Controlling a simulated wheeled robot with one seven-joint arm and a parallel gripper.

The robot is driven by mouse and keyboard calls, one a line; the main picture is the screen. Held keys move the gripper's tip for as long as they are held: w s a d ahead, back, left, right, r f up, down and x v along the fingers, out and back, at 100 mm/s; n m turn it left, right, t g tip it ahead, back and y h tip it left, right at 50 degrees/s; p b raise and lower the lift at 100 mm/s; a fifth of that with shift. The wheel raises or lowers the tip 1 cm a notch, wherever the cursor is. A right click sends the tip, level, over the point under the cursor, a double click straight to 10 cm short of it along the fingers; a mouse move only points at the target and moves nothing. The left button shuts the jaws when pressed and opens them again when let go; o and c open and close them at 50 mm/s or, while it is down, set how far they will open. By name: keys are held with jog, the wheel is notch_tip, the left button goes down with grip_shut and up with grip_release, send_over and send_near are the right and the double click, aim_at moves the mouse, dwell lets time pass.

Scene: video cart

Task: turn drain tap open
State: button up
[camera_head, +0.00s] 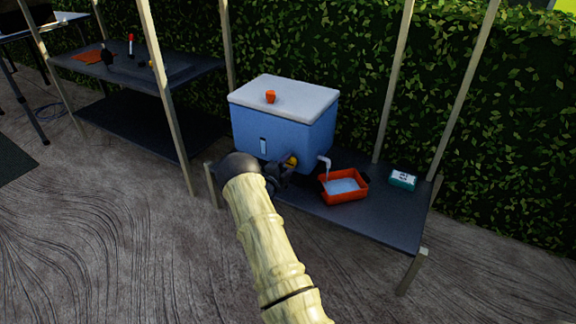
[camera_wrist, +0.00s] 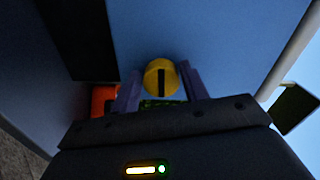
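The drain tap is a round yellow knob (camera_head: 292,160) low on the front of a blue cooler box (camera_head: 265,135). In the wrist view the knob (camera_wrist: 152,77) shows a dark slot running up and down the picture. My gripper (camera_wrist: 160,92) is close to it, with one purple-grey finger on each side. The fingers are apart, and narrow gaps seem to show beside the knob; contact is not clear. In the head view my gripper (camera_head: 284,170) is dark and partly hides the area around the tap.
A pale bent spout (camera_head: 325,163) points down over an orange tray (camera_head: 346,197) with pale blue-white content. A teal-and-white box (camera_head: 403,179) lies on the dark shelf (camera_head: 375,222). An orange cup (camera_head: 270,97) stands on the cooler's white lid (camera_head: 300,97). Wooden posts frame the stand.

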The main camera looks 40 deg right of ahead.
jog(key=shift+o, duration=1.1)
jog(key=shift+a, duration=0.1)
jog(key=shift+s+a+r+p, duration=0.1)
jog(key=shift+s+a+p, duration=0.1)
jog(key=shift+a+p, duration=0.1)
jog(key=p+v, duration=0.5)
jog(key=v, duration=1.1)
jog(key=shift+a+p, duration=0.3)
